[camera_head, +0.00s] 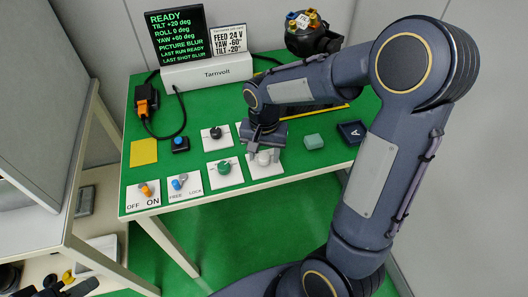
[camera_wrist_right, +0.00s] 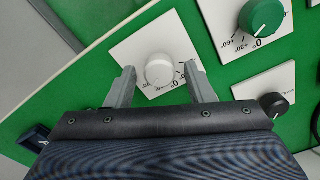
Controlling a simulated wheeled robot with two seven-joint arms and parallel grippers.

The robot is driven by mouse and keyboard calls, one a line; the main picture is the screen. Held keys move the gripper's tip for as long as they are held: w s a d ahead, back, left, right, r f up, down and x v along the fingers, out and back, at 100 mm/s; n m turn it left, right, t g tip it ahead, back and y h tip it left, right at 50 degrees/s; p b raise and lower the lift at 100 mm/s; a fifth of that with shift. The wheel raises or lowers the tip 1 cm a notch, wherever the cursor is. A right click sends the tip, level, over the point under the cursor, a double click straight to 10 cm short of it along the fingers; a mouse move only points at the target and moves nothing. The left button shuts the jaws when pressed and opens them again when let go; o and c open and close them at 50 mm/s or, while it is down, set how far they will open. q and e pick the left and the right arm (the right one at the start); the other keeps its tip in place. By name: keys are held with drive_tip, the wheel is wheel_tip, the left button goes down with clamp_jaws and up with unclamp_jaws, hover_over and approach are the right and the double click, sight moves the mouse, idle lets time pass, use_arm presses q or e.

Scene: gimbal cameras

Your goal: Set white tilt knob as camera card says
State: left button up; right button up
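The white tilt knob (camera_head: 263,158) sits on a white plate (camera_head: 268,171) at the table's front. In the right wrist view, the knob (camera_wrist_right: 159,70) lies between the two fingers of my right gripper (camera_wrist_right: 161,84), with a gap each side; the gripper is open. In the head view, my right gripper (camera_head: 262,146) is just behind and above the knob. The camera card (camera_head: 229,39) reads FEED 24 V, YAW -60°, TILT -20°. The screen (camera_head: 176,39) reads READY, TILT +20, ROLL 0, YAW +60, PICTURE BLUR.
A green knob (camera_head: 224,168) and a black knob (camera_head: 215,132) are close by on the left. An orange OFF/ON switch (camera_head: 146,189) and a blue FREE/LOCK switch (camera_head: 179,182) are at front left. The gimbal camera (camera_head: 312,37) stands behind.

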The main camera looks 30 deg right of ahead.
sight(265, 157)
drive_tip(key=shift+r+p, duration=0.5)
drive_tip(key=shift+r, duration=3.35)
drive_tip(key=shift+s+r, duration=0.2)
drive_tip(key=shift+r, duration=0.05)
drive_tip(key=s+a+r+n+t+y+p, duration=0.1)
drive_tip(key=s+r+n+t+p, duration=0.1)
drive_tip(key=s, duration=0.3)
drive_tip(key=s+a+r+n+t+y+p, duration=0.1)
drive_tip(key=s+r+n, duration=0.1)
drive_tip(key=s, duration=0.4)
drive_tip(key=s+a+r+n+t+y+p, duration=0.1)
drive_tip(key=s+a+r+n+t+p, duration=0.1)
drive_tip(key=s, duration=0.3)
drive_tip(key=shift+s+r+t+y+p, duration=0.15)
drive_tip(key=shift+r+y+p, duration=0.05)
drive_tip(key=shift+r, duration=0.25)
drive_tip(key=shift+s+r+t+y+p, duration=0.15)
drive_tip(key=shift+r+y, duration=0.05)
drive_tip(key=shift+r, duration=0.25)
idle(0.8)
